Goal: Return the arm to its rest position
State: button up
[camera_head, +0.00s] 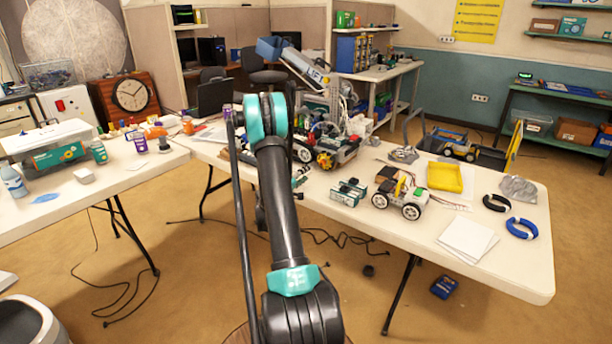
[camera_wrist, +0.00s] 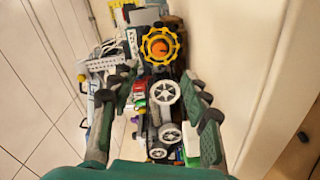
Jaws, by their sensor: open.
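My arm (camera_head: 278,195), black with teal joint covers, rises from the bottom middle of the head view up to a bent joint in front of the long white table (camera_head: 390,235). In the wrist view my gripper (camera_wrist: 158,80) shows two dark fingers spread wide apart. Nothing is clasped between them. Beyond the fingers lie a vehicle with white wheels (camera_wrist: 163,93) and a yellow gear-like ring with an orange middle (camera_wrist: 160,45). I cannot make out the gripper clearly in the head view.
The table holds a wheeled model (camera_head: 402,197), a yellow tray (camera_head: 445,177), a blue ring (camera_head: 521,228) and papers (camera_head: 467,239). A second white table (camera_head: 110,180) stands at left with a clock (camera_head: 130,96) behind it. Cables lie on the floor.

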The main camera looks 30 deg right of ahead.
jog(key=s+a+r+m+y, duration=0.1)
jog(key=s+a+r+y, duration=0.2)
jog(key=s+a+r, duration=0.3)
jog(key=s+a+f+g+y, duration=0.1)
jog(key=s+a+y, duration=0.5)
jog(key=s+a, duration=0.8)
jog(key=s+a+f+g+y, duration=0.1)
jog(key=s+a+f+y, duration=0.2)
jog(key=s+a+y, duration=0.4)
jog(key=s+a, duration=0.8)
jog(key=a, duration=0.4)
jog(key=shift+s+g, duration=0.2)
jog(key=shift+g, duration=0.1)
